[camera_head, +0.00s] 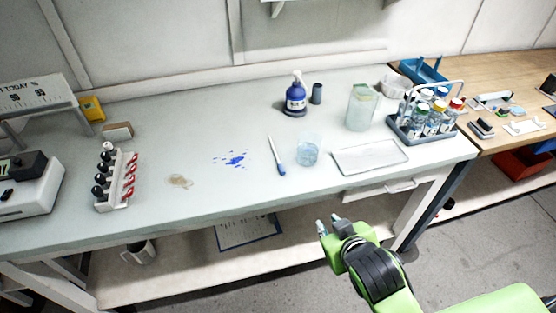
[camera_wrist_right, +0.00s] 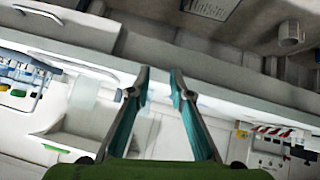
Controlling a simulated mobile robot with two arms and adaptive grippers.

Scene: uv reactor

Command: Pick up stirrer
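A thin stick, white with a blue end, which looks like the stirrer (camera_head: 277,156), lies on the pale bench just left of a small beaker of bluish liquid (camera_head: 307,153). I cannot make it out in the right wrist view. My right gripper (camera_head: 329,224) is in front of the bench's front edge, to the lower right of the stick and apart from it. In the right wrist view its two teal fingers (camera_wrist_right: 160,78) stand apart with nothing between them. My left gripper is not in view.
A white tray (camera_head: 370,157) lies right of the beaker. A bottle rack (camera_head: 426,128), a glass jar (camera_head: 362,106) and a blue pump bottle (camera_head: 295,97) stand behind. Blue spots (camera_head: 235,158) and a brownish stain (camera_head: 179,181) mark the bench. A red-and-black-handled rack (camera_head: 116,180) stands left.

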